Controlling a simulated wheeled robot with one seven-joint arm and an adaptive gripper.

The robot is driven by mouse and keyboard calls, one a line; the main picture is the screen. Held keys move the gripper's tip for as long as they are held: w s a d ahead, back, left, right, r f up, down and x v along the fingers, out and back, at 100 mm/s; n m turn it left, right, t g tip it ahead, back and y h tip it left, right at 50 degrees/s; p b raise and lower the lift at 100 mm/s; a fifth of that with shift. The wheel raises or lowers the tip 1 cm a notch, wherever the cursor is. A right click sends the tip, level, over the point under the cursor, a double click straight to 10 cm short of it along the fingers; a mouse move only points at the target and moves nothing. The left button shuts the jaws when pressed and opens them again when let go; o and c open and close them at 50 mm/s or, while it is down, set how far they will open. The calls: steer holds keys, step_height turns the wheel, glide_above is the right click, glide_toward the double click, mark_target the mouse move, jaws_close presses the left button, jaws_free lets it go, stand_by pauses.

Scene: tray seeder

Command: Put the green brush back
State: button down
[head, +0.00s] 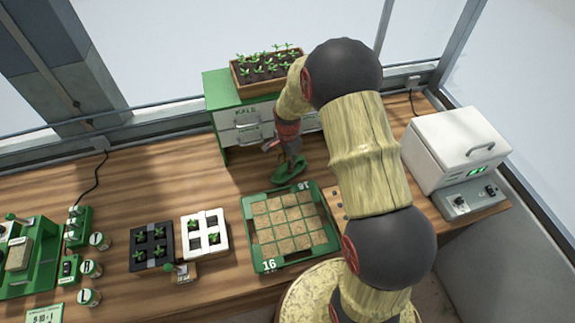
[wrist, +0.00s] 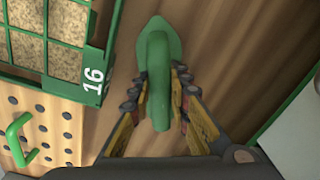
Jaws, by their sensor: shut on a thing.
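The green brush (wrist: 160,80) is between the two fingers of my gripper (wrist: 160,92), which is shut on its handle. In the wrist view its pointed green base lies beyond the fingertips. In the head view the green brush (head: 287,172) is just behind the green seed tray, in front of the drawer cabinet, with my gripper (head: 292,157) over it. I cannot tell whether the brush touches the table or is slightly above it.
The green tray marked 16 (head: 262,258) holds several soil blocks. The green cabinet (head: 222,130) with KALE drawers bears a planter (head: 268,68). A black pot tray (head: 153,246) and a white one (head: 204,234) stand left. A white lidded box (head: 450,150) stands right. Bare wood lies left of the cabinet.

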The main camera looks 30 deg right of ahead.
steer(key=c, duration=1.7)
jaws_free()
steer(key=shift+o, duration=0.2)
step_height(320, 180, up, 21)
steer(key=s+a+n+t+p, duration=0.1)
steer(key=s+a+n, duration=0.2)
steer(key=s+a+r+n+t, duration=0.2)
steer(key=s+a+r+n, duration=0.2)
steer(key=s, duration=0.7)
steer(key=s+a+r+n+t, duration=0.2)
steer(key=s+a+r+n, duration=0.1)
steer(key=s+r+n, duration=0.5)
steer(key=s+r, duration=0.3)
steer(key=shift+s+a+n+t, duration=0.2)
steer(key=shift+a+n+t, duration=0.1)
steer(key=shift+a+n, duration=0.1)
